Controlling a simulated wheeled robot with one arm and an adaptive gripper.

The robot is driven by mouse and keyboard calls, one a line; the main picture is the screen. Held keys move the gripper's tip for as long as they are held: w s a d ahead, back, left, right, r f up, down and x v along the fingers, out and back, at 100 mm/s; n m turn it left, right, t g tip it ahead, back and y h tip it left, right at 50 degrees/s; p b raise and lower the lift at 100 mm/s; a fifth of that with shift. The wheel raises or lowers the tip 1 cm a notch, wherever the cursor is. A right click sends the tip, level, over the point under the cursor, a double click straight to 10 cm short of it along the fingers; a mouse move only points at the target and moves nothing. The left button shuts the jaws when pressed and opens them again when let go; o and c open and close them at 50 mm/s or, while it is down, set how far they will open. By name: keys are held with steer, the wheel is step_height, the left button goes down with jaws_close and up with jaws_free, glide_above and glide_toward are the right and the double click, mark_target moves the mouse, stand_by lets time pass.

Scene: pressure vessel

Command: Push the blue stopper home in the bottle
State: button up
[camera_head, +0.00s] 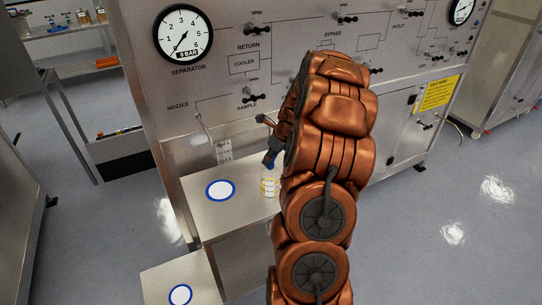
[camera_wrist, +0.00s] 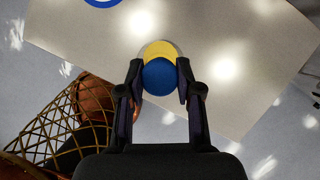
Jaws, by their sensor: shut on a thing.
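The blue stopper (camera_wrist: 159,76) is held between the two fingertips of my gripper (camera_wrist: 159,82) in the wrist view. The bottle, with yellow contents (camera_wrist: 160,48), shows partly behind the stopper, its far side uncovered. In the head view the small clear bottle (camera_head: 270,184) with a yellow and white label stands upright at the right edge of the bench top, beside my arm. My gripper (camera_head: 270,160) is directly above it, pointing down. The stopper is mostly hidden there, and I cannot tell how deep it sits in the bottle neck.
The grey bench top (camera_head: 205,207) carries a blue-ringed white disc (camera_head: 220,190). A lower step has another such disc (camera_head: 180,295). The steel panel (camera_head: 220,75) with gauge and valves rises behind.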

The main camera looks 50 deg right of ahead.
steer(key=shift+f, duration=0.45)
steer(key=o, duration=1.1)
steer(key=shift+r, duration=0.1)
steer(key=v, duration=1.2)
